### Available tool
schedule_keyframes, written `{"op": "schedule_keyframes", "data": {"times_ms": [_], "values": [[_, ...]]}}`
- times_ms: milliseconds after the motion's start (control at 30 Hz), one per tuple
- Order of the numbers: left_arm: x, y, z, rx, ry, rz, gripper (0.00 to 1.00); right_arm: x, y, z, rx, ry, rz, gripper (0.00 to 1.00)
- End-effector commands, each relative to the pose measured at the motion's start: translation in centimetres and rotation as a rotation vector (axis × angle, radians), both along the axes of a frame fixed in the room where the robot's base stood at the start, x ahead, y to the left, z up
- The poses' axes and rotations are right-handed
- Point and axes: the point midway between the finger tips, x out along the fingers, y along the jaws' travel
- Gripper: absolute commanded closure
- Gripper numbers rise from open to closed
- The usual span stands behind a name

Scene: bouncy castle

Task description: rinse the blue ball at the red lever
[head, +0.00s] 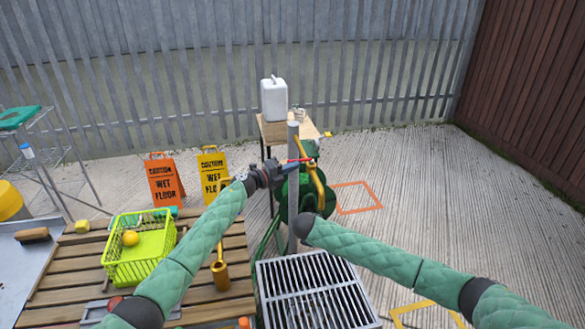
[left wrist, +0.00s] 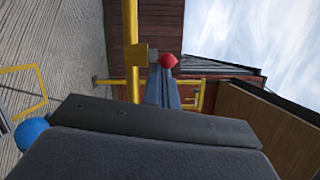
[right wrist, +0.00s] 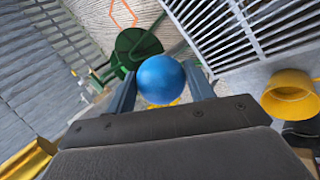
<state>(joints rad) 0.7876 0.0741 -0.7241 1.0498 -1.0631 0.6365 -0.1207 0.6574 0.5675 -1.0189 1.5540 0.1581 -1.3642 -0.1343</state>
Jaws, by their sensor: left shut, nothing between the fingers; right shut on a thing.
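The red lever's round knob (left wrist: 168,60) shows in the left wrist view, right at the tips of my left gripper (left wrist: 165,72). The fingers are shut with nothing between them; whether they touch the knob I cannot tell. In the head view my left gripper (head: 293,166) is beside the upright post with the yellow pipe (head: 317,184). My right gripper (right wrist: 160,78) is shut on the blue ball (right wrist: 160,79), held between its fingertips. The ball also shows at the lower left of the left wrist view (left wrist: 31,131). In the head view the ball is hidden behind my right arm's end.
A metal floor grate (head: 315,293) lies below. A green hose reel (head: 293,192) stands behind the post. A slatted table (head: 205,262) with a lime basket (head: 150,262) is at left. Orange (head: 164,180) and yellow (head: 212,172) wet-floor signs stand behind it. Open floor lies at right.

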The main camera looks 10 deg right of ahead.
Motion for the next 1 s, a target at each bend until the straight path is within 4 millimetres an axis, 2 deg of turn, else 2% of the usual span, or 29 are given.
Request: {"op": "schedule_keyframes", "data": {"times_ms": [167, 267, 500, 700, 1000], "values": [[-2.0, 0.0, -0.6, 0.002, -0.001, -0.003, 1.00, 0.0, 0.0, 0.0, 0.000, 0.000, 0.000, 0.69], [-3.9, -0.1, -1.0, 0.002, 0.000, -0.005, 1.00, 0.0, 0.0, 0.0, 0.000, 0.000, 0.000, 0.69], [-5.0, 4.4, -1.2, 0.003, 0.001, -0.001, 1.00, 0.0, 0.0, 0.0, 0.000, 0.000, 0.000, 0.69], [-5.9, 7.5, -1.3, 0.002, 0.001, -0.003, 1.00, 0.0, 0.0, 0.0, 0.000, 0.000, 0.000, 0.69], [-6.4, 9.4, -1.4, 0.001, 0.000, -0.003, 1.00, 0.0, 0.0, 0.0, 0.000, 0.000, 0.000, 0.69]]}}
